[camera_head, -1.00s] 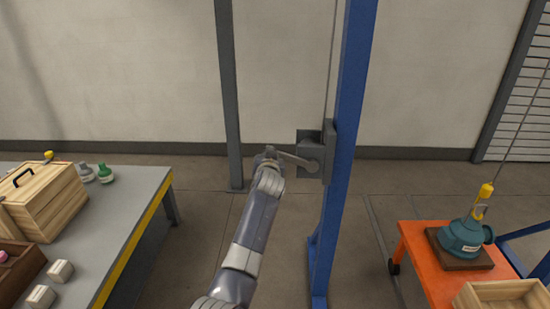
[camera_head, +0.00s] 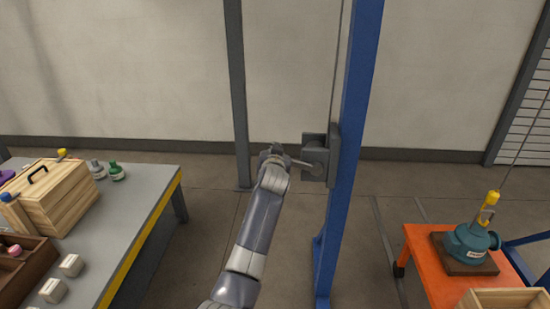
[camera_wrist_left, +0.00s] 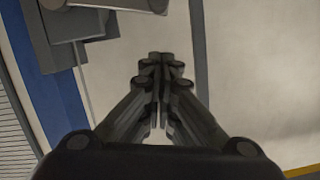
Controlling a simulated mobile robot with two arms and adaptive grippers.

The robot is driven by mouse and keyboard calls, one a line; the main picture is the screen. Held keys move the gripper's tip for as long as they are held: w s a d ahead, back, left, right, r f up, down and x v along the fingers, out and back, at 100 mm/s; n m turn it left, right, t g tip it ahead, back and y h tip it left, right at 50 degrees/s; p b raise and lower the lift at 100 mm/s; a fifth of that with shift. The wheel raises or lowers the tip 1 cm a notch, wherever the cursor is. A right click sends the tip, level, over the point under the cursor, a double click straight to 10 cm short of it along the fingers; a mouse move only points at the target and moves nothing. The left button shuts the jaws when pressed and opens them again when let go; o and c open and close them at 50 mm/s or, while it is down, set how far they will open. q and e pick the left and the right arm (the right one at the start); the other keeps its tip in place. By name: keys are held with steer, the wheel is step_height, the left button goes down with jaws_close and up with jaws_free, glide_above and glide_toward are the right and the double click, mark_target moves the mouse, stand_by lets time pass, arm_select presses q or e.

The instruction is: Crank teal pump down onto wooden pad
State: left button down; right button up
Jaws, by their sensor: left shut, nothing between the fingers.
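The teal pump (camera_head: 470,241) sits upright at the right, on or just over the dark wooden pad (camera_head: 466,266); I cannot see a gap between them. A yellow hook (camera_head: 489,205) on a thin cable is at its top. The grey winch box (camera_head: 317,153) is on the blue post, with its crank arm (camera_head: 301,163) pointing left. My left gripper (camera_head: 274,149) is at the crank's outer end, its tips partly hidden by my wrist. In the left wrist view its fingers (camera_wrist_left: 160,60) are shut with nothing between them, the winch (camera_wrist_left: 95,22) to their upper left.
The blue post (camera_head: 350,150) stands beside my arm, with a grey post (camera_head: 238,100) behind. An orange cart (camera_head: 425,260) carries the pad and a wooden crate (camera_head: 500,299). A grey workbench (camera_head: 140,190) with boxes and bottles stands at the left.

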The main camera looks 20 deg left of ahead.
arm_select(q)
steer(key=b+v, duration=0.1)
steer(key=v, duration=0.6)
steer(key=shift+s+a+b, duration=0.25)
steer(key=shift+a+b, duration=0.05)
steer(key=shift+b, duration=0.1)
arm_select(e)
steer(key=shift+w+a+f, duration=0.25)
steer(key=shift+a+f, duration=0.15)
steer(key=shift+f, duration=0.1)
steer(key=shift+w+a+f, duration=0.2)
steer(key=shift+a+f, duration=0.15)
steer(key=shift+f, duration=0.1)
steer(key=shift+d, duration=0.1)
steer(key=shift+d, duration=0.25)
